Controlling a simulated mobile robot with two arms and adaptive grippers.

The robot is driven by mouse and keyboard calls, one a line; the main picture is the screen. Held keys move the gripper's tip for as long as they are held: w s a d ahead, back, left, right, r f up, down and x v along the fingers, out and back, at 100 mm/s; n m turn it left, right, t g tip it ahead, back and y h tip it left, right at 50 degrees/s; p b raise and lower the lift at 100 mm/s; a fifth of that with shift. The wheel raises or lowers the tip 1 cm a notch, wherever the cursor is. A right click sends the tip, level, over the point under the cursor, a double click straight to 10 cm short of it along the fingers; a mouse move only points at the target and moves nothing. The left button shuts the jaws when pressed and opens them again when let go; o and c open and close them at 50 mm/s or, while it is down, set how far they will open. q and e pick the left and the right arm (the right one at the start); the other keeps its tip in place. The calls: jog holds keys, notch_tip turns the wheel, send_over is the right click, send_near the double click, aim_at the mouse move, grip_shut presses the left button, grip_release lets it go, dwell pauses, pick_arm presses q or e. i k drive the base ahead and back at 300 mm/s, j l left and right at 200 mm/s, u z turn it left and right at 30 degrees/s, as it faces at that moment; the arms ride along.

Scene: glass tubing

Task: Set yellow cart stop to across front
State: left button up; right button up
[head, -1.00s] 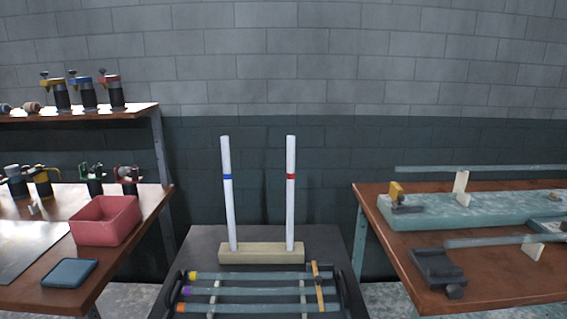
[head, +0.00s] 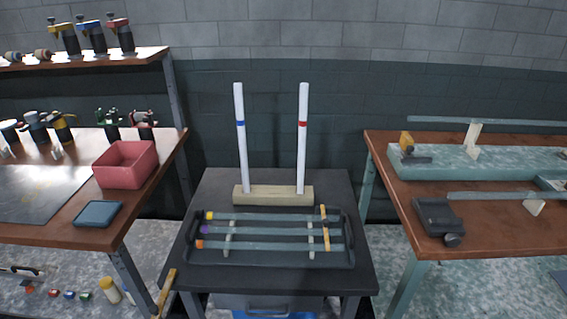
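The dark cart (head: 340,190) stands in the middle of the head view, between two benches. A slim yellow bar (head: 168,290) stands low at the cart's front left, upright and slightly tilted, beside the cart rather than across its front. Its lower end is cut off by the picture edge. A second yellow-orange bar (head: 325,228) lies over the glass tubes in the black tray (head: 270,260) on the cart. I cannot tell for certain from the picture which bar is the cart stop. Neither of my grippers is in view.
A wooden block (head: 273,196) holds two upright white tubes behind the tray. A pink bin (head: 125,165) and a blue pad (head: 98,213) are on the left bench. The right bench (head: 480,240) carries tubing and a dark clamp. Floor shows between cart and benches.

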aim_at(156, 310)
jog(key=j+u, duration=0.15)
jog(key=u, duration=0.9)
